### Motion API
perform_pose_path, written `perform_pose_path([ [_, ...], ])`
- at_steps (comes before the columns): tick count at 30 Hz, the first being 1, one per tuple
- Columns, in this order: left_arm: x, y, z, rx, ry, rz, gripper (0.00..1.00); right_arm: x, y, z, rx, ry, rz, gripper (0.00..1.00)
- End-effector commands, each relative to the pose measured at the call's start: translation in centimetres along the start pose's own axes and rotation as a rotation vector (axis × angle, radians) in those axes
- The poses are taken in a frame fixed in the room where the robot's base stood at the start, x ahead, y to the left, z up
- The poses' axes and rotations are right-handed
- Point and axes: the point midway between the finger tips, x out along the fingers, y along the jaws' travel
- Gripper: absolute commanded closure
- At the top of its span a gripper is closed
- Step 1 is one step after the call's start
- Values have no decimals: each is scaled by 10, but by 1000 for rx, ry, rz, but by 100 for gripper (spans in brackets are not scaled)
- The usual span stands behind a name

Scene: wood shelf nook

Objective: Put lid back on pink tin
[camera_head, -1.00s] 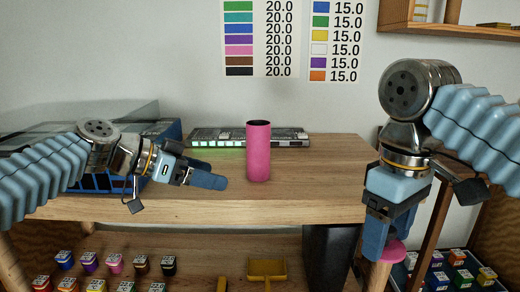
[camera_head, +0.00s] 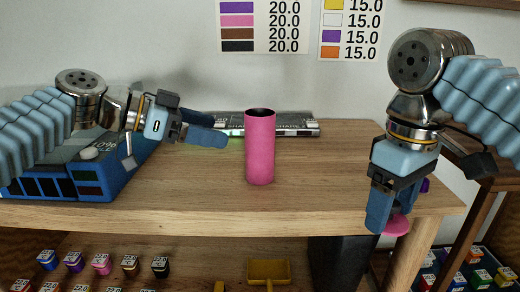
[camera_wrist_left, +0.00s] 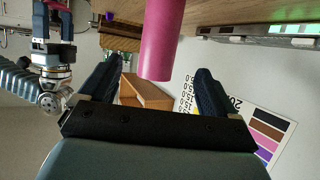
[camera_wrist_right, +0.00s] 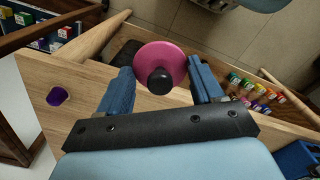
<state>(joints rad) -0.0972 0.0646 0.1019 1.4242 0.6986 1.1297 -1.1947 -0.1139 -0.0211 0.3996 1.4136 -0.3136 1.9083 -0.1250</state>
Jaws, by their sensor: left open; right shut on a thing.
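The pink tin (camera_head: 260,148) stands upright on the wooden table, its dark open top uncovered. It also shows in the left wrist view (camera_wrist_left: 160,40). My left gripper (camera_head: 212,134) is open and empty, left of the tin and apart from it, fingers pointing right. My right gripper (camera_head: 380,205) points down by the table's right front edge, shut on the pink lid (camera_head: 397,227). In the right wrist view the round lid (camera_wrist_right: 168,60) with its black knob (camera_wrist_right: 160,82) shows between the fingers. The exact finger contact is unclear.
The wooden table (camera_head: 320,200) is clear between tin and right gripper. A blue case (camera_head: 95,175) stands at left, under my left arm. A flat device (camera_head: 290,125) lies behind the tin. A purple object (camera_wrist_right: 57,96) is on the table's right end. Small pots (camera_head: 100,264) sit below.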

Motion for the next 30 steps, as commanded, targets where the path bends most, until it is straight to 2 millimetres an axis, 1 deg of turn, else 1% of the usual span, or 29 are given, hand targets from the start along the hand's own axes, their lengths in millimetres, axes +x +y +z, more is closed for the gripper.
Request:
perform_pose_path([
  [6,36,1,0,0,-2,6,9,-2,0,0,0,0,0,67],
  [10,56,1,0,-1,-2,5,9,-4,0,0,0,0,0,67],
  [14,64,1,0,0,-1,2,9,-4,0,0,0,0,0,67],
  [24,67,0,0,-1,-1,2,9,-5,0,0,0,0,0,67],
  [26,72,1,-1,-1,-2,4,9,-6,0,0,0,0,0,67],
  [30,94,1,-2,-1,-2,5,9,-11,0,0,0,0,0,67],
])
